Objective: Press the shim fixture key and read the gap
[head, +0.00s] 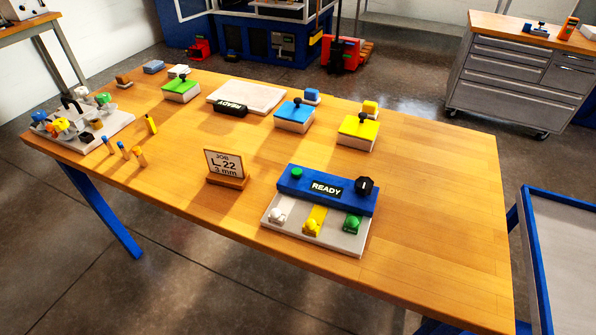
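A blue unit (318,190) with a dark display reading "READY" (326,188) stands on the wooden table, front right of the middle. It has a round green key (296,173) at its left and a black faceted knob (364,185) at its right. No gap value shows on the display. A second black display (230,108), also reading "READY", sits at the front edge of a pale plate (255,95) farther back. I cannot tell for sure which of these is the shim fixture. A job card (226,165) reads "JOB L-22 3 mm". Neither gripper is in view.
A grey plate (351,240) before the blue unit carries white, yellow and green pieces. Green (181,91), blue (294,116) and yellow (358,132) knobbed blocks stand farther back. A cluttered tray (112,122) is at left. The table's right side (445,200) is clear.

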